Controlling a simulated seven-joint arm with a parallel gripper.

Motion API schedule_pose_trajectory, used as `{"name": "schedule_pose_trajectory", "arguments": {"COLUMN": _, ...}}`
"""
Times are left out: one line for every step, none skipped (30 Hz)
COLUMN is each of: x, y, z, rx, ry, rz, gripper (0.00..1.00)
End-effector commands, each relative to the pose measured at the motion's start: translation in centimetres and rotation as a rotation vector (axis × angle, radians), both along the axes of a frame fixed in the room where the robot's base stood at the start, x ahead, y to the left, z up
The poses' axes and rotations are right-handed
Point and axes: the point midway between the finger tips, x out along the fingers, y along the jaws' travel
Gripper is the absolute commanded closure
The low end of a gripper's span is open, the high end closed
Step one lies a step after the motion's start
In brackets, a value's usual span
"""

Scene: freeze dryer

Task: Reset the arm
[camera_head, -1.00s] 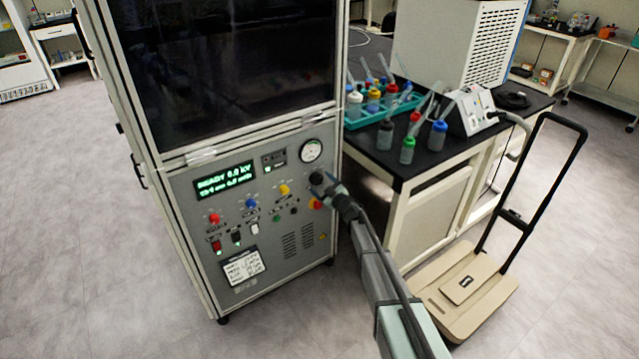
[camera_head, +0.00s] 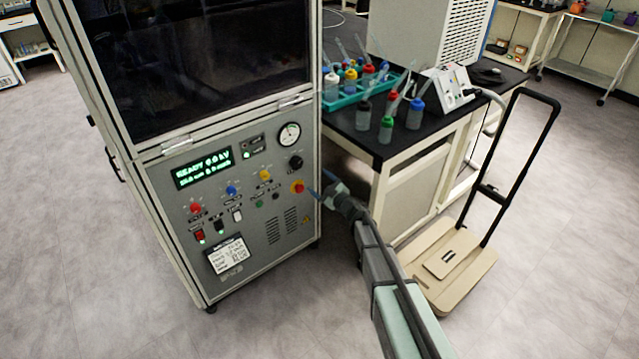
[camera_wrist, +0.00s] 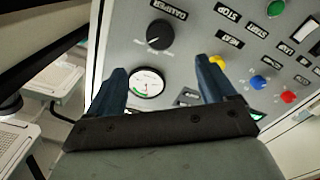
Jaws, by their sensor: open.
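Beyond the fingers, the wrist view shows the black damper knob (camera_wrist: 160,36) and the round gauge (camera_wrist: 147,84), partly covered by the left finger. The black knob also shows uncovered in the head view (camera_head: 295,162).
A black-topped bench (camera_head: 345,122) stands right of the machine, with several coloured-cap bottles and a teal tray (camera_head: 345,100). A beige flat cart (camera_head: 420,262) with a black handle stands right of my arm. Open grey floor lies in front of the machine.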

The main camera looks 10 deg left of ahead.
Motion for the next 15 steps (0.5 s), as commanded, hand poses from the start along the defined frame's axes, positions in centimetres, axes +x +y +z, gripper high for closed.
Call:
{"name": "schedule_pose_trajectory", "arguments": {"x": 0.0, "y": 0.01, "z": -0.01, "rx": 0.0, "ry": 0.0, "rz": 0.0, "gripper": 0.16}}
{"name": "schedule_pose_trajectory", "arguments": {"x": 0.01, "y": 0.02, "z": -0.01, "rx": 0.0, "ry": 0.0, "rz": 0.0, "gripper": 0.16}}
{"name": "schedule_pose_trajectory", "arguments": {"x": 0.01, "y": 0.02, "z": -0.01, "rx": 0.0, "ry": 0.0, "rz": 0.0, "gripper": 0.16}}
{"name": "schedule_pose_trajectory", "arguments": {"x": 0.02, "y": 0.03, "z": -0.01, "rx": 0.0, "ry": 0.0, "rz": 0.0, "gripper": 0.16}}
{"name": "schedule_pose_trajectory", "arguments": {"x": 0.02, "y": 0.02, "z": -0.01, "rx": 0.0, "ry": 0.0, "rz": 0.0, "gripper": 0.16}}
{"name": "schedule_pose_trajectory", "arguments": {"x": 0.01, "y": 0.03, "z": -0.01, "rx": 0.0, "ry": 0.0, "rz": 0.0, "gripper": 0.16}}
{"name": "schedule_pose_trajectory", "arguments": {"x": 0.01, "y": 0.03, "z": -0.01, "rx": 0.0, "ry": 0.0, "rz": 0.0, "gripper": 0.16}}
{"name": "schedule_pose_trajectory", "arguments": {"x": 0.01, "y": 0.03, "z": -0.01, "rx": 0.0, "ry": 0.0, "rz": 0.0, "gripper": 0.16}}
{"name": "schedule_pose_trajectory", "arguments": {"x": 0.01, "y": 0.03, "z": -0.01, "rx": -0.002, "ry": -0.002, "rz": 0.0, "gripper": 0.16}}
{"name": "schedule_pose_trajectory", "arguments": {"x": 0.01, "y": 0.03, "z": -0.01, "rx": -0.006, "ry": -0.006, "rz": 0.0, "gripper": 0.16}}
{"name": "schedule_pose_trajectory", "arguments": {"x": 0.01, "y": 0.03, "z": -0.01, "rx": -0.011, "ry": -0.011, "rz": 0.0, "gripper": 0.16}}
{"name": "schedule_pose_trajectory", "arguments": {"x": 0.17, "y": -0.13, "z": -0.18, "rx": -0.025, "ry": -0.012, "rz": -0.01, "gripper": 0.16}}
{"name": "schedule_pose_trajectory", "arguments": {"x": 0.34, "y": -0.31, "z": -0.38, "rx": -0.036, "ry": -0.009, "rz": -0.023, "gripper": 0.16}}
{"name": "schedule_pose_trajectory", "arguments": {"x": 0.54, "y": -0.53, "z": -0.6, "rx": -0.05, "ry": -0.007, "rz": -0.038, "gripper": 0.16}}
{"name": "schedule_pose_trajectory", "arguments": {"x": 0.88, "y": -0.92, "z": -0.99, "rx": -0.071, "ry": 0.002, "rz": -0.063, "gripper": 0.16}}
